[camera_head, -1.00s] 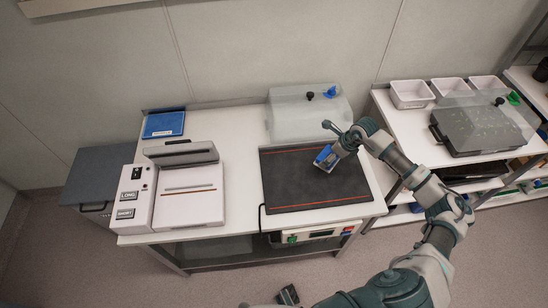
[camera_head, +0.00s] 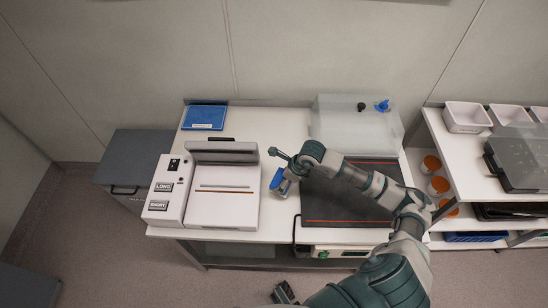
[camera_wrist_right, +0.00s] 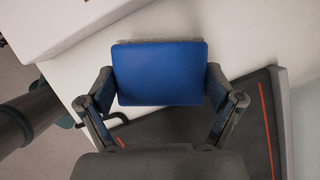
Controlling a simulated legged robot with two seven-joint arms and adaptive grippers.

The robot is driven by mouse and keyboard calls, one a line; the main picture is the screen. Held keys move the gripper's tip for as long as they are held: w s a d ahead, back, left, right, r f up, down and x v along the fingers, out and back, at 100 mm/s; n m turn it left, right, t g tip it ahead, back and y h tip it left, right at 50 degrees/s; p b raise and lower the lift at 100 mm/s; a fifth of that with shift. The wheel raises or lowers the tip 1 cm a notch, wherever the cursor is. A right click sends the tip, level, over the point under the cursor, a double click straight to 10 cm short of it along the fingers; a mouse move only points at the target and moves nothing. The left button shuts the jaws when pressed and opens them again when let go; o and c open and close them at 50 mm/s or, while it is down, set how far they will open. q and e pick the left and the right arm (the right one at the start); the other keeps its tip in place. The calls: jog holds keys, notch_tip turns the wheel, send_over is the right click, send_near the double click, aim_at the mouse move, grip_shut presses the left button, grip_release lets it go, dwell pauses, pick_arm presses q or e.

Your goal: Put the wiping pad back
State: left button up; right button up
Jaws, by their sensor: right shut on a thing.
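The wiping pad (camera_wrist_right: 160,72) is a blue rectangular block between the two fingers of my right gripper (camera_wrist_right: 160,85) in the right wrist view. In the head view the blue pad (camera_head: 277,179) shows small at the end of my right arm. My right gripper (camera_head: 281,185) is shut on it, over the white table between the white sealing machine and the black mat. A blue tray-like panel (camera_head: 204,117) lies at the back left of the table. A small dark gripper part shows at the bottom edge of the head view; its jaws are unclear.
The white machine (camera_head: 222,208) with LONG and SHORT labels stands left of my right gripper. The black mat (camera_head: 345,212) with red lines lies to the right. A clear cover (camera_head: 352,130) stands behind it. White table surface (camera_head: 262,128) is free at the back middle.

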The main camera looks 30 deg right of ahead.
send_over(279, 161)
jog(key=s, duration=0.1)
jog(key=shift+s+d+f+b, duration=0.15)
jog(key=shift+d+f+b, duration=0.2)
jog(key=shift+f, duration=0.35)
jog(key=shift+w+d, duration=0.1)
jog(key=shift+w, duration=0.1)
notch_tip(279, 161, down, 3)
jog(key=shift+f, duration=0.3)
pick_arm(q)
jog(key=r, duration=0.3)
jog(key=shift+w, duration=0.25)
pick_arm(e)
jog(key=o, duration=0.8)
